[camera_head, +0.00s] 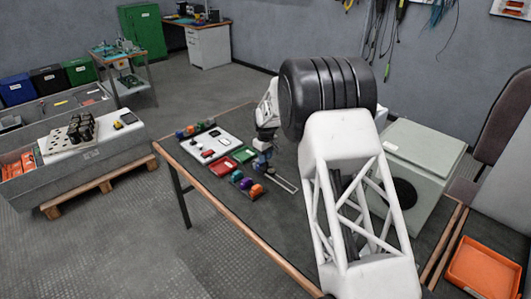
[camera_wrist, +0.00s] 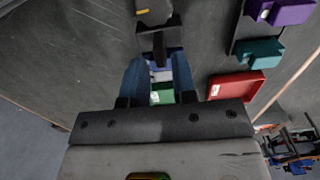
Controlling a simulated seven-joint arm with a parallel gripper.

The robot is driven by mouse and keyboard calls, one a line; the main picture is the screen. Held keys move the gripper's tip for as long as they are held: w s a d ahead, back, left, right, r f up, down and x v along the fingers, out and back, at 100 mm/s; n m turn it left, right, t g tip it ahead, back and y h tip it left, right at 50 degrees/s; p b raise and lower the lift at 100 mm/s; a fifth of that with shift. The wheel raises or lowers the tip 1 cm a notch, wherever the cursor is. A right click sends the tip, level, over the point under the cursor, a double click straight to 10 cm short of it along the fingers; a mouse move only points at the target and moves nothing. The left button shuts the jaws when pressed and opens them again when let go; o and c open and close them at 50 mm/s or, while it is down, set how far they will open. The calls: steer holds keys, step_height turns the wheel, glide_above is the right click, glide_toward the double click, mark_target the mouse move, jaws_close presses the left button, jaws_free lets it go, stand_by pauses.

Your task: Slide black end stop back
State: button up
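My gripper (camera_wrist: 158,62) points down with its two blue fingers apart. A black end stop (camera_wrist: 158,36) lies just beyond the fingertips in the wrist view, and its narrow part reaches down between them in the picture. I cannot tell whether the fingers touch it. A grey piece (camera_wrist: 153,8) with a yellow mark sits beyond the end stop. Blue and white pieces and a green part (camera_wrist: 162,96) show between the fingers. In the head view my gripper (camera_head: 262,160) is low at the end of a metal rail (camera_head: 286,184); the end stop cannot be made out there.
A red tray (camera_head: 223,166) and a green tray (camera_head: 244,154) lie left of my gripper, beside a white board (camera_head: 196,143). Coloured blocks (camera_head: 246,184) stand in a rack in front. A grey cabinet (camera_head: 420,165) stands right of my arm. The table front is clear.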

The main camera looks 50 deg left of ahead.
steer(key=shift+f, duration=1.05)
jaws_close()
